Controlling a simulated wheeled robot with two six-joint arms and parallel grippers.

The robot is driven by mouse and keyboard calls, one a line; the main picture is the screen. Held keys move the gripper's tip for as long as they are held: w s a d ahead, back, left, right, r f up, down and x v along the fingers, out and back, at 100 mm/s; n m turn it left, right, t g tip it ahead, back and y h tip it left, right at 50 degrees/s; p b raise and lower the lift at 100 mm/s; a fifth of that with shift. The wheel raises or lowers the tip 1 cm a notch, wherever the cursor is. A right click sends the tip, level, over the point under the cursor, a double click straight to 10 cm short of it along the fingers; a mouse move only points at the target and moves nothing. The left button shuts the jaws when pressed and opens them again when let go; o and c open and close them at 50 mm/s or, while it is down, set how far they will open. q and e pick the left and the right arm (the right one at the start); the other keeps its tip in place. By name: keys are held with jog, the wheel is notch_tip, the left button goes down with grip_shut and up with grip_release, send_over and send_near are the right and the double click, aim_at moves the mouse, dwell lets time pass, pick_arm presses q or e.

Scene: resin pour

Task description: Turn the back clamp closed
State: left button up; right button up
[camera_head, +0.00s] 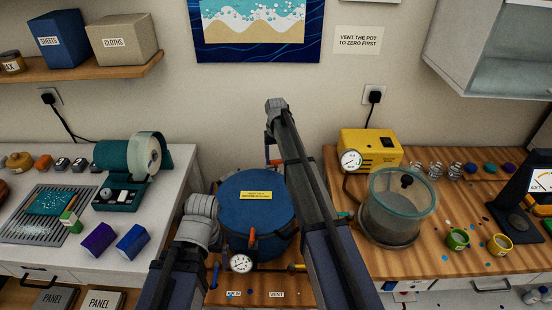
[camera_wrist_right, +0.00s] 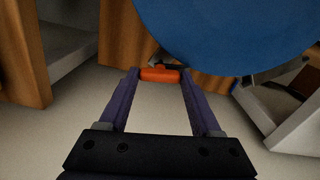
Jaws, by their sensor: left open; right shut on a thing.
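The blue-lidded pot (camera_head: 257,205) stands in the middle between the two worktops. The back clamp's orange handle (camera_wrist_right: 160,75) lies between the fingertips of my right gripper (camera_wrist_right: 160,77), which is shut on it. In the head view my right arm reaches over the pot's right side, and the right gripper (camera_head: 269,145) points down behind the pot. A bit of the orange handle (camera_head: 274,162) shows there at the pot's back edge; the rest is hidden. My left gripper (camera_head: 200,208) is open, at the pot's left side; its fingers are mostly hidden by its wrist.
An orange front clamp handle (camera_head: 252,238) and a pressure gauge (camera_head: 241,263) are at the pot's front. A clear chamber (camera_head: 400,205) and a yellow pump (camera_head: 369,150) stand on the right worktop. A green tape dispenser (camera_head: 128,165) stands on the left one.

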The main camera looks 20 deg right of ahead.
jog(key=n, duration=0.5)
jog(key=shift+n, duration=0.4)
jog(key=n, duration=0.5)
jog(key=shift+n, duration=0.4)
jog(key=o, duration=1.4)
jog(key=shift+r, duration=0.15)
notch_tip(320, 180, up, 8)
jog(key=p, duration=0.8)
jog(key=shift+f, duration=0.2)
